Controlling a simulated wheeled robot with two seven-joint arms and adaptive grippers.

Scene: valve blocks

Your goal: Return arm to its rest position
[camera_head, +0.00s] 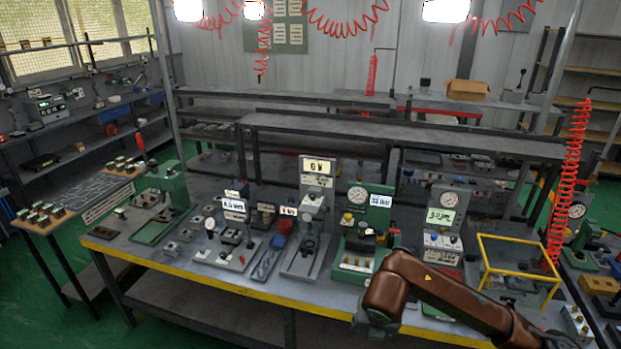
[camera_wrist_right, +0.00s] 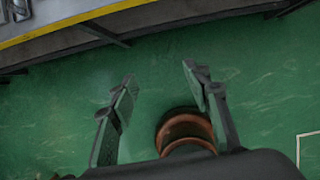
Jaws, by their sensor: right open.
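My right arm (camera_head: 435,285) is copper-brown and comes in from the lower right in the head view. It bends at the table's front edge and runs down out of the frame; its gripper does not show there. In the right wrist view my right gripper (camera_wrist_right: 160,76) has its two dark fingers spread apart. Nothing is between them, and green floor (camera_wrist_right: 255,75) lies beyond. A round brown part of my own body shows behind the fingers. My left arm and gripper are in neither view.
A grey workbench with a yellow front edge (camera_head: 230,292) carries several test fixtures, gauges and displays. A yellow-framed guard (camera_head: 520,240) stands on its right part, near my right arm. A red coiled hose (camera_head: 567,180) hangs at the right. The wrist view shows the bench edge (camera_wrist_right: 60,28) at upper left.

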